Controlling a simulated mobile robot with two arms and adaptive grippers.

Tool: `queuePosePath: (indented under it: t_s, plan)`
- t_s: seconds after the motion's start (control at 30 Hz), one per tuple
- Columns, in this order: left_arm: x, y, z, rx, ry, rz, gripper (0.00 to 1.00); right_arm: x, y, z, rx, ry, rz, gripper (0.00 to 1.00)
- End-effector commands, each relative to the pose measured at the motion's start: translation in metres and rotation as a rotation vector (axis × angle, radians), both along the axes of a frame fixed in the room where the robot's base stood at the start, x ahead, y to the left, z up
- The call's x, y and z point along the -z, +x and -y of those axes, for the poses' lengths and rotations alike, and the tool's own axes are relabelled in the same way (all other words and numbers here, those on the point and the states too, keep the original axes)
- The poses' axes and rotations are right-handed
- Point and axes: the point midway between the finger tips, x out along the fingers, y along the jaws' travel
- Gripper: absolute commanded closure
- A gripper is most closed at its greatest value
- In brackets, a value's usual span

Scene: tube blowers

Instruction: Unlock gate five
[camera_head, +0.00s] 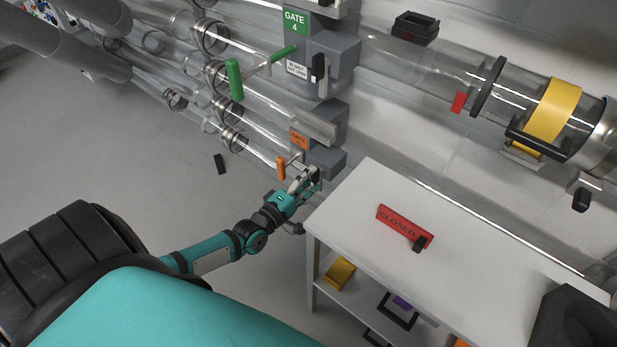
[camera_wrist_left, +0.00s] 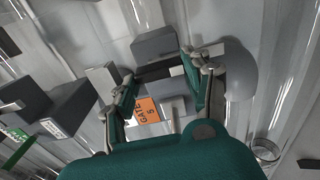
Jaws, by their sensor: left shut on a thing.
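Gate five is a grey housing (camera_head: 319,122) on the lower clear tube, with an orange label (camera_head: 298,139). The label "GATE 5" also shows in the left wrist view (camera_wrist_left: 147,109). An orange handle (camera_head: 281,167) on a rod hangs beside it. My left gripper (camera_head: 309,179) is at the lower end of the housing. In the left wrist view its fingers (camera_wrist_left: 161,80) are spread around a dark bar (camera_wrist_left: 158,71) on the housing and are shut on it. The fingers hide most of this part in the head view.

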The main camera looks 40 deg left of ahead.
Motion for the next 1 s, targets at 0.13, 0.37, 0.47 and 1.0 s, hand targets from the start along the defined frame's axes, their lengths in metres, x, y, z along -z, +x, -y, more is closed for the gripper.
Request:
queuePosePath:
  t_s: [0.13,0.37,0.47,1.0]
  plan:
    - [0.000,0.000,0.000,-0.002,-0.008,-0.001,0.41,0.001,0.000,0.000,-0.001,0.000,-0.001,0.60]
    - [0.000,0.000,0.000,-0.001,-0.004,0.000,0.25,0.002,0.000,-0.001,-0.003,0.001,-0.003,0.60]
    - [0.000,0.000,0.000,-0.001,-0.004,0.000,0.25,0.002,0.000,-0.001,-0.003,0.001,-0.003,0.60]
    - [0.002,-0.082,-0.006,0.000,-0.003,-0.005,0.25,0.002,0.000,-0.001,-0.001,0.001,-0.002,0.60]
